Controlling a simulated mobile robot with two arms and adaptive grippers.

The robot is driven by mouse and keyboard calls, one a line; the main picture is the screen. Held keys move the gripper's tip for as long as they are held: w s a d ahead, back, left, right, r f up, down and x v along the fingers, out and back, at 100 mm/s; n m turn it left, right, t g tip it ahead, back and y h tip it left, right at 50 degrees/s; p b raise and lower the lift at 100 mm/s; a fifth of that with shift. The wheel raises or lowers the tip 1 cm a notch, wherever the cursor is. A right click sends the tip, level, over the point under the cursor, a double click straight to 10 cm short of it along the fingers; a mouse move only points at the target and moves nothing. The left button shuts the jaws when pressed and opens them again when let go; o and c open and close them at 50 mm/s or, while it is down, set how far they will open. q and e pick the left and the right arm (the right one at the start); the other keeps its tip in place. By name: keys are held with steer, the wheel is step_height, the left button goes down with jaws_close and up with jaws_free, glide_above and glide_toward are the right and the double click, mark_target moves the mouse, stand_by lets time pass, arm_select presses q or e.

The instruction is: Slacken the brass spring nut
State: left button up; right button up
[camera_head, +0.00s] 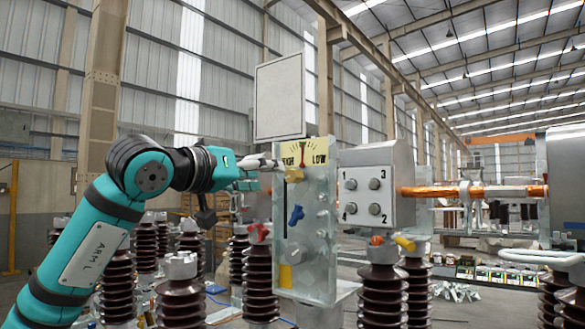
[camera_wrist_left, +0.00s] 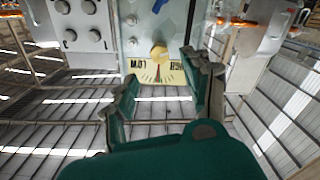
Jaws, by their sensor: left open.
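The brass spring nut (camera_head: 293,174) is a small yellow-gold knob on the front of the upright metal panel, just below the HIGH/LOW scale (camera_head: 304,152). In the left wrist view, which is upside down, the nut (camera_wrist_left: 159,55) stands between and beyond my fingertips, with the scale (camera_wrist_left: 158,73) beside it. My left gripper (camera_head: 268,163) reaches in from the left at the height of the scale. It also shows in the left wrist view (camera_wrist_left: 158,82), its two fingers spread with nothing between them. I cannot see contact with the nut. My right gripper is in neither view.
A blue handle (camera_head: 296,215) sits lower on the panel. A grey box (camera_head: 376,186) with numbered knobs stands to the right, with a copper bar (camera_head: 429,192) beyond. Brown ribbed insulators (camera_head: 383,295) stand around. A blank grey board (camera_head: 280,96) rises above the panel.

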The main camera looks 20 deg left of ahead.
mark_target(290, 175)
arm_select(q)
steer(key=p+x, duration=0.3)
steer(key=x, duration=0.6)
steer(key=shift+w+d, duration=0.15)
steer(key=shift+w, duration=0.15)
steer(key=shift+c, duration=0.3)
jaws_close()
